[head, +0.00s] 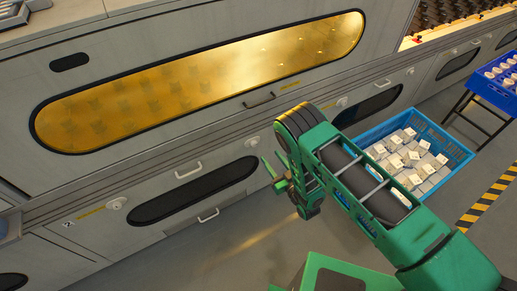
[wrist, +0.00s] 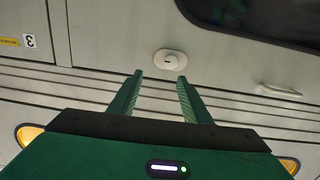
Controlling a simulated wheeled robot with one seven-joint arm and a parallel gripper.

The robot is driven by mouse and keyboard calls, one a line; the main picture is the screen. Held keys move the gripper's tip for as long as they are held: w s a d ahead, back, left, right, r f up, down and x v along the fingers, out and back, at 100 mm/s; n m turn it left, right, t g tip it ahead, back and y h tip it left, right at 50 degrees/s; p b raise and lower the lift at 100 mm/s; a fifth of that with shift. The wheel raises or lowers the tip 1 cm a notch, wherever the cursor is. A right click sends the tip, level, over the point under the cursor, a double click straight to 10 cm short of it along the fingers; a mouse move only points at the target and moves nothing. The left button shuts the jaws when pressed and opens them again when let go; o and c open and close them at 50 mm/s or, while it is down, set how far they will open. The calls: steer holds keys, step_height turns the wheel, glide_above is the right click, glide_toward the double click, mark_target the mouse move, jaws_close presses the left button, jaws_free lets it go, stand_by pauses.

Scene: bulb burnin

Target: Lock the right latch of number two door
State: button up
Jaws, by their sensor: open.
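My gripper (head: 269,174) is open and empty in front of the machine. In the wrist view its fingertips (wrist: 160,77) lie either side of the latch's line, apparently short of it.
A label reading 3 (wrist: 29,41) marks the neighbouring door. A white handle (wrist: 278,91) is on the number two door. Horizontal rails run along the panel above the doors. A blue crate of white boxes (head: 455,151) stands on the floor at right, behind my arm.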

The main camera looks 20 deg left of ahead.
mark_target(255, 145)
steer(key=shift+y, duration=0.4)
steer(key=x, duration=0.3)
steer(key=s+a+f+x, duration=0.1)
steer(key=x, duration=0.5)
steer(key=shift+a+f, duration=0.15)
steer(key=shift+a, duration=0.2)
jaws_close()
steer(key=shift+d, duration=0.1)
